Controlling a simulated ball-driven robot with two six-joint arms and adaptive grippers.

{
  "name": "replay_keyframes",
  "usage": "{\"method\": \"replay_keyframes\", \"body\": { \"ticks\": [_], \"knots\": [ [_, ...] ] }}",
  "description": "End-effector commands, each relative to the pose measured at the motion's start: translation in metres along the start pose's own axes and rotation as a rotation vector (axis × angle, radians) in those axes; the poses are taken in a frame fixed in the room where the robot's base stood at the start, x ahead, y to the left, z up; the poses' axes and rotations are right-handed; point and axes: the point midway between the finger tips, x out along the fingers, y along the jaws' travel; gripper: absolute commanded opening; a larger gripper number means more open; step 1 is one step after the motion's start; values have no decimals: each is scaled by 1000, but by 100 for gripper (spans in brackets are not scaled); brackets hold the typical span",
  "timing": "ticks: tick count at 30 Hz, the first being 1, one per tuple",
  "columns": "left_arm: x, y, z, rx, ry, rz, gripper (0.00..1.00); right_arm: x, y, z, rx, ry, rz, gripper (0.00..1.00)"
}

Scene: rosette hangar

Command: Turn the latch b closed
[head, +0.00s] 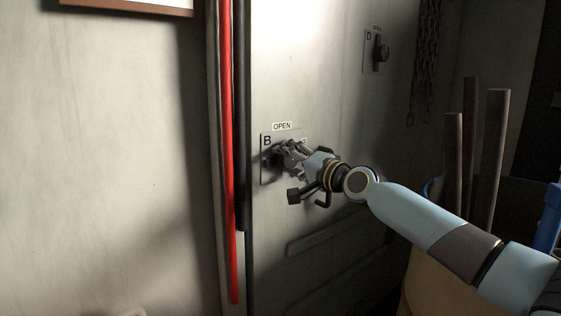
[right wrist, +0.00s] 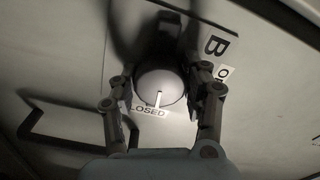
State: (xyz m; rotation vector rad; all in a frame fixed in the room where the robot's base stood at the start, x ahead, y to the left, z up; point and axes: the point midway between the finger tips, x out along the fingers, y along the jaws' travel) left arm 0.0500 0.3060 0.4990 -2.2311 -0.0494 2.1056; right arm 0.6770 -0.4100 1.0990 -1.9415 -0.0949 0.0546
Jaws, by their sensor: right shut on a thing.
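Latch b is a round pale knob (right wrist: 160,82) with a white pointer line, on a plate (head: 265,176) marked B on the grey wall panel. A dark handle part shows above the knob in the right wrist view. The pointer line reaches down to the "CLOSED" label (right wrist: 150,112). An "OPEN" label (head: 282,126) sits above the plate in the head view. My right gripper (head: 285,152) is shut on the latch, with one finger on each side of the knob in the right wrist view. It hides most of the latch in the head view. My left gripper is not in view.
Another latch (head: 381,52), marked D, is higher on the right. A red pipe (head: 230,150) and dark pipes run down left of the plate. A chain (head: 426,60) hangs at the right, above a bin with upright wooden poles (head: 495,140).

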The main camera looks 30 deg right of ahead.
Motion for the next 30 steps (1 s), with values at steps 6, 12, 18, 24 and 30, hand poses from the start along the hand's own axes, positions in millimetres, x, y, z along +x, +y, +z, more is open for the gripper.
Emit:
{"method": "replay_keyframes", "body": {
  "ticks": [6,12,18,24,30],
  "knots": [
    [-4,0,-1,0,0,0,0,-2,7,4,123,-7,15,15],
    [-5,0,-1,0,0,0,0,-2,8,4,180,-6,17,15],
    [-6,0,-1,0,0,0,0,-2,9,4,198,-6,17,16],
    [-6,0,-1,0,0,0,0,-2,9,4,199,-5,17,15],
    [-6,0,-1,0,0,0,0,-2,9,4,198,-5,18,57]
  ]
}}
